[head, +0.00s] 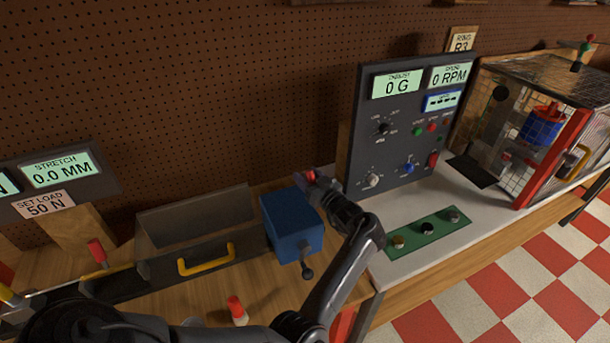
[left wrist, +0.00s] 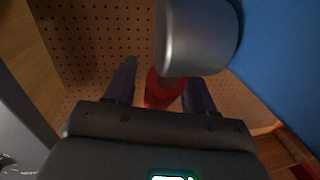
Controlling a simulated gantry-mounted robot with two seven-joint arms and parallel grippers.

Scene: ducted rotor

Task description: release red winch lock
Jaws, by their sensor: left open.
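The blue winch box (head: 290,226) sits on the wooden bench, with a dark crank at its front. My left gripper (head: 318,184) is at the box's upper right side, by a small red part (head: 310,175) that looks like the red winch lock. In the left wrist view, the red lock (left wrist: 162,92) shows between the two open fingers of my left gripper (left wrist: 160,88). A grey cylinder (left wrist: 198,38) covers part of it. I cannot tell whether the fingers touch it. The blue box side (left wrist: 285,60) fills the right. My right gripper is not in view.
A red-capped peg (head: 237,310) stands in front of the winch, and a yellow handle (head: 206,260) lies to its left. The control panel (head: 400,135) rises at right, beside a green button strip (head: 427,233). The pegboard wall (head: 200,90) is close behind.

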